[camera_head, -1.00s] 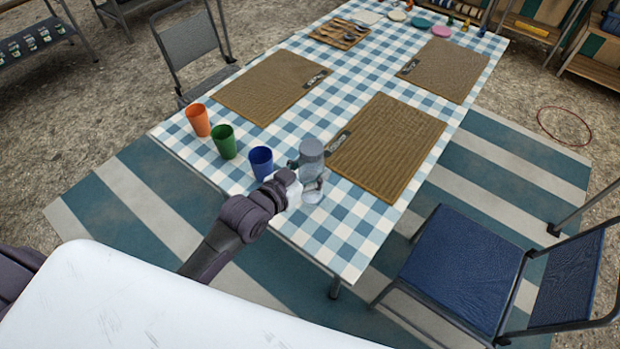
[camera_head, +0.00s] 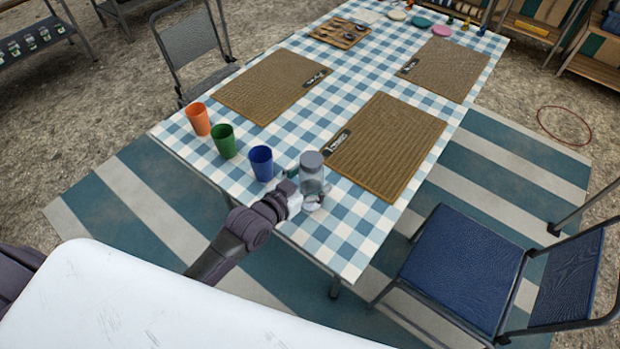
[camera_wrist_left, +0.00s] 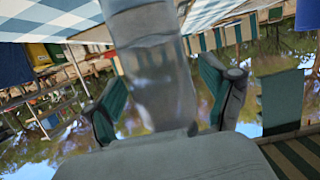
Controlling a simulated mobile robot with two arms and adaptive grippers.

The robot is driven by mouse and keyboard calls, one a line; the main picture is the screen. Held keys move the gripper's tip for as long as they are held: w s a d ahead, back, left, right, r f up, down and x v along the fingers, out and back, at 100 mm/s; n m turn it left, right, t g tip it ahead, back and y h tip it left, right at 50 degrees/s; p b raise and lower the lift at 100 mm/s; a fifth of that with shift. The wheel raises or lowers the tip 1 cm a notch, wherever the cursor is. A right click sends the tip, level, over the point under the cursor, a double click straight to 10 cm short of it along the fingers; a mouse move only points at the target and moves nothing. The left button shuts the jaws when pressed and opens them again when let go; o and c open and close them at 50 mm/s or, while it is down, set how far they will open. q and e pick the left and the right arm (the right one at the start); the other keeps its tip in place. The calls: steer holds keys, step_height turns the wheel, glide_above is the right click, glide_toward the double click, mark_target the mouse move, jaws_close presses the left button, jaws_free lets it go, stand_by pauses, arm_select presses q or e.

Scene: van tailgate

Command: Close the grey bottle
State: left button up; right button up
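The grey bottle (camera_head: 312,185) stands upright near the front edge of the checked table, with clear walls and a grey top (camera_head: 309,161). In the head view the top sits low on the body; whether it is fully seated I cannot tell. My left gripper (camera_head: 304,189) reaches in from the lower left, with its fingers at the bottle's sides. In the left wrist view the bottle (camera_wrist_left: 155,70) stands between the two spread fingers, with gaps visible on both sides. The bottle's upper end is outside that view. My right gripper is not in view.
A blue cup (camera_head: 261,163), a green cup (camera_head: 224,141) and an orange cup (camera_head: 198,119) stand left of the bottle. A woven placemat (camera_head: 388,150) lies just right of it. A blue chair (camera_head: 468,266) stands at the right of the table.

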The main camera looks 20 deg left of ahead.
arm_select(q)
steer(key=shift+r, duration=0.15)
steer(key=v, duration=1.2)
steer(key=shift+r, duration=0.1)
